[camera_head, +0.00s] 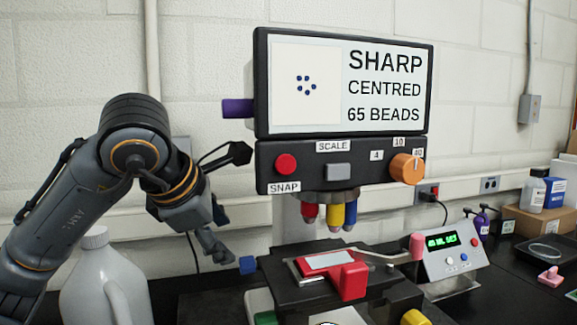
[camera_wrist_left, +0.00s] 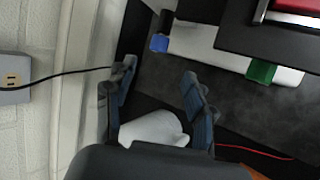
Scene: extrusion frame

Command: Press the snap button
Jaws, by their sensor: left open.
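The red snap button (camera_head: 286,164) is on the left of the black control panel (camera_head: 345,185), above a SNAP label. The screen (camera_head: 345,85) above reads SHARP, CENTRED, 65 BEADS and shows a few blue dots. My left gripper (camera_head: 230,205) is open, left of the panel and apart from the button. One finger points up toward the panel's left side; the other hangs lower. In the left wrist view the open fingers (camera_wrist_left: 158,72) have nothing between their tips, and the button is out of that view. My right gripper is not in view.
A grey button (camera_head: 338,172) and an orange knob (camera_head: 407,168) share the panel. A purple knob (camera_head: 238,108) sticks out left of the screen. A black stage with a red holder (camera_head: 348,282) stands below. A white jug (camera_head: 105,270) is beside my left arm.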

